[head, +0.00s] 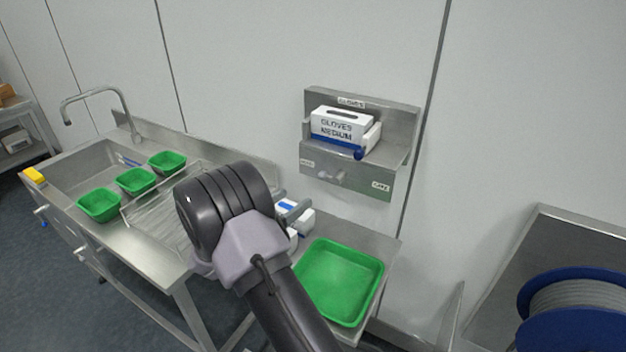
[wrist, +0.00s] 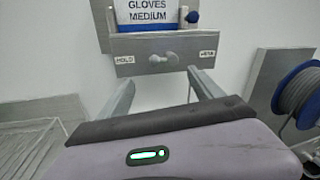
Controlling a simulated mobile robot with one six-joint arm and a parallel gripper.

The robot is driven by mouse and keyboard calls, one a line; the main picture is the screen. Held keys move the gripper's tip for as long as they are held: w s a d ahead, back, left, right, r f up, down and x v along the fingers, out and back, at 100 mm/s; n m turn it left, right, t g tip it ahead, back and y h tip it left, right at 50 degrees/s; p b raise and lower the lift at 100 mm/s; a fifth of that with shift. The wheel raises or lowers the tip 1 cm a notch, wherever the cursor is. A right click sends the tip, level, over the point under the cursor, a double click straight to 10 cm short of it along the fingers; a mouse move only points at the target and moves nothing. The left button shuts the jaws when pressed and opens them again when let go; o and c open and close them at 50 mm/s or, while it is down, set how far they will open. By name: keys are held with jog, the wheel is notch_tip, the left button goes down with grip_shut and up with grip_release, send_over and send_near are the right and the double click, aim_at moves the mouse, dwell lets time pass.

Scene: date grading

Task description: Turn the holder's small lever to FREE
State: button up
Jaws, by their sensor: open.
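The metal glove holder (head: 345,176) is on the wall, with a white GLOVES MEDIUM box (head: 341,124) in it. Its small grey lever (head: 331,178) is on the front plate, between a left label and a right label. In the wrist view the lever (wrist: 163,60) lies between the HOLD label (wrist: 124,60) and the right label (wrist: 208,54), whose letters are blurred. I cannot tell which way it points. My gripper (wrist: 161,78) is open and empty, its fingers either side of the lever's line and apart from it.
A blue knob (head: 360,153) sits at the glove box's front right. A green tray (head: 341,281) is on the steel counter below. Small green bins (head: 136,181) stand by the sink at left. A blue cable reel (head: 572,312) is at right. The wall around the holder is clear.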

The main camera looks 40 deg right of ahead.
aim_at(327, 176)
jog(key=d, duration=0.4)
jog(key=w+d, duration=0.1)
jog(key=d, duration=0.3)
jog(key=w+d+b, duration=0.1)
jog(key=d, duration=0.3)
jog(key=shift+w+d, duration=0.15)
jog(key=shift+d, duration=0.1)
jog(key=shift+r, duration=0.15)
jog(key=c, duration=1.2)
